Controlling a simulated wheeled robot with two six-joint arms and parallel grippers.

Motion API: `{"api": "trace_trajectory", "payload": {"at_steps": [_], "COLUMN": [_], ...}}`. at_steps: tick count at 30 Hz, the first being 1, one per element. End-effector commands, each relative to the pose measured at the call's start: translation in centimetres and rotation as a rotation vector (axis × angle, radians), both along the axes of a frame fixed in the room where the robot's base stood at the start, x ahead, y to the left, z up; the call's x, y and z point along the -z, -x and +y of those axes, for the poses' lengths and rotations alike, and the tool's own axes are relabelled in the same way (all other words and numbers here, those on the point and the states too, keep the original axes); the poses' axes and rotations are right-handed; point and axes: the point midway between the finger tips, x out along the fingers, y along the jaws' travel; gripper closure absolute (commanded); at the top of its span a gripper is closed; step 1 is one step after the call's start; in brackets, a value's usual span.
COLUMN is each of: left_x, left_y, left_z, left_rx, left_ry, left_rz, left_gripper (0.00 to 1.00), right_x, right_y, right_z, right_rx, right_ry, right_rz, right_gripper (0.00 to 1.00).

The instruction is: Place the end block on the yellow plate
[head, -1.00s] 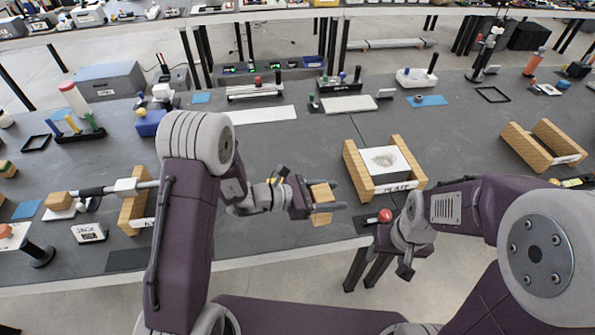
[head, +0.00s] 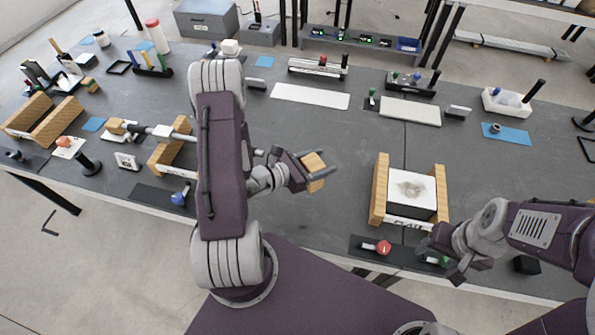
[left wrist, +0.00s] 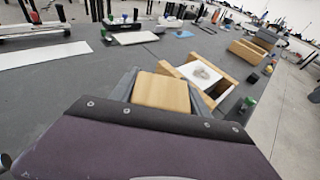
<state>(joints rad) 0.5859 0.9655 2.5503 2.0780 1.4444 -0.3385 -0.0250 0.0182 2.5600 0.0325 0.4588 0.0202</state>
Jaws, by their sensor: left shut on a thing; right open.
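My left gripper (head: 320,173) is shut on a light wooden block (head: 313,166), taken to be the end block. It holds the block above the grey table, left of a wooden cradle (head: 438,192). In the left wrist view the block (left wrist: 163,92) sits between the grey jaws. My right gripper (head: 446,262) is open at the table's front edge, close to a red knob and a green knob; its fingers are partly hidden. I cannot make out a yellow plate in the views now.
The cradle carries a white-topped dark box and also shows in the left wrist view (left wrist: 226,93). A red knob (head: 383,248) stands at the front edge. A rod with a wooden end (head: 116,127) lies at left. The table (head: 330,130) behind my left gripper is clear.

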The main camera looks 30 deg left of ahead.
Motion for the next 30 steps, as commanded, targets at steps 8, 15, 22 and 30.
{"api": "trace_trajectory", "payload": {"at_steps": [8,15,22,30], "left_x": [3.1,3.6,5.1,6.8], "left_y": [-1.8,-2.3,-4.6,-6.2], "left_z": [2.5,3.4,6.9,9.3], "left_rx": [0.003,0.000,-0.003,-0.001], "left_ry": [-0.002,-0.007,-0.001,-0.003], "left_rz": [-0.011,-0.007,0.002,0.000], "left_gripper": [0.95,0.95,0.95,0.95], "right_x": [8.7,13.0,11.9,11.9], "right_y": [0.0,0.0,0.0,0.0], "right_z": [0.0,0.0,0.0,0.0], "right_rx": [0.000,0.000,0.000,0.000], "right_ry": [0.000,0.000,0.000,0.000], "right_rz": [0.001,0.001,0.000,0.001], "right_gripper": [0.41,0.41,0.41,0.41]}}
